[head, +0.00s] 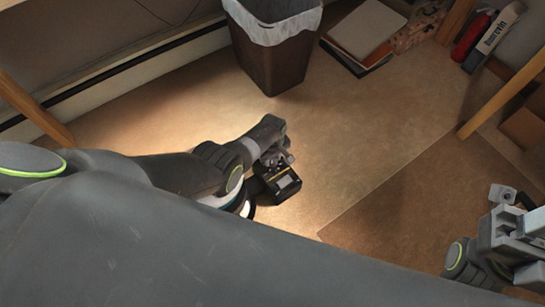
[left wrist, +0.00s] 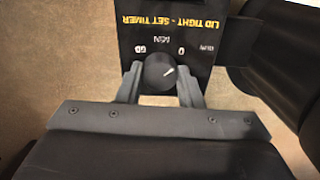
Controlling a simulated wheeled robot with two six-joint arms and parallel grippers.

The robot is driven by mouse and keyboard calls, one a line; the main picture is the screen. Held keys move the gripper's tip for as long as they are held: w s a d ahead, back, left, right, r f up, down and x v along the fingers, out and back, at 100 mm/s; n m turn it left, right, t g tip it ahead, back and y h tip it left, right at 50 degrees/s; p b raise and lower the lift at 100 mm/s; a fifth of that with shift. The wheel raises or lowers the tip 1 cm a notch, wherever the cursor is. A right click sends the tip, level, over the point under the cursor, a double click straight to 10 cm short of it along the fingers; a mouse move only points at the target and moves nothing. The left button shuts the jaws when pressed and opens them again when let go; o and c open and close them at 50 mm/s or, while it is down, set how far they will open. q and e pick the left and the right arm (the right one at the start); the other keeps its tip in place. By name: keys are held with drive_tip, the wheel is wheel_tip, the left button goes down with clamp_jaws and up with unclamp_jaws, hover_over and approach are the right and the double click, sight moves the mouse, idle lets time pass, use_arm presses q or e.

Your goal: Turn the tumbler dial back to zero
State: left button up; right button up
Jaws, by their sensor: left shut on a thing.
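The tumbler (head: 287,186) is a small black machine on the floor in the head view. In the left wrist view its black panel (left wrist: 140,45) reads upside down, "LID TIGHT - SET TIMER", with 60, MIN and 0 marks. The black dial (left wrist: 159,74) sits below these marks; its white line points up and right, roughly to the 0 side. My left gripper (left wrist: 160,88) is shut on the dial, one finger on each side; in the head view it reaches the tumbler. My right gripper (head: 514,198) is at the right edge, away from the tumbler; its jaw gap is unclear.
A brown bin (head: 277,62) with a white liner stands behind the tumbler. Books (head: 364,35), a red extinguisher (head: 471,38) and a white box (head: 494,36) are at the back right. A wooden leg (head: 505,95) stands right. The floor around the tumbler is clear.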

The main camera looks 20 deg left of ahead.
idle(0.4)
use_arm(q)
drive_tip(key=o, duration=1)
